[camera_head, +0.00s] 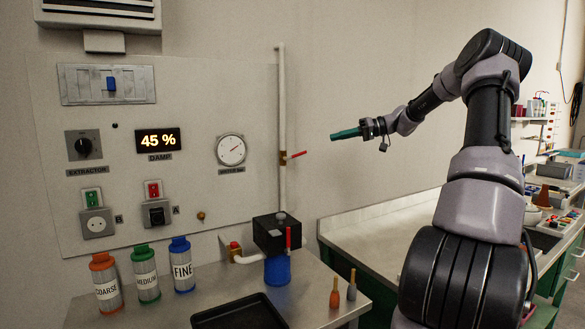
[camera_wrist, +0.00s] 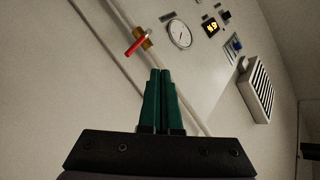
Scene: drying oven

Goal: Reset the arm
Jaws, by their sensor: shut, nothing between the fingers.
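My gripper (camera_head: 346,134) shows in the head view at the end of my bent arm, its green fingers pointing left toward the wall panel. In the wrist view the two green fingers of my gripper (camera_wrist: 160,72) are shut together with nothing between them. A red lever valve (camera_head: 292,155) on a vertical white pipe (camera_head: 281,100) is left of the fingertips and a little lower. The valve also shows in the wrist view (camera_wrist: 136,46), left of and beyond the fingertips. My gripper appears apart from the valve and the pipe.
The wall panel (camera_head: 195,110) carries a "45 % DAMP" display (camera_head: 158,140), a gauge (camera_head: 231,150), knob and switches. Below, a bench holds three labelled bottles (camera_head: 145,274), a black box on a blue base (camera_head: 278,270) and a dark tray (camera_head: 240,313).

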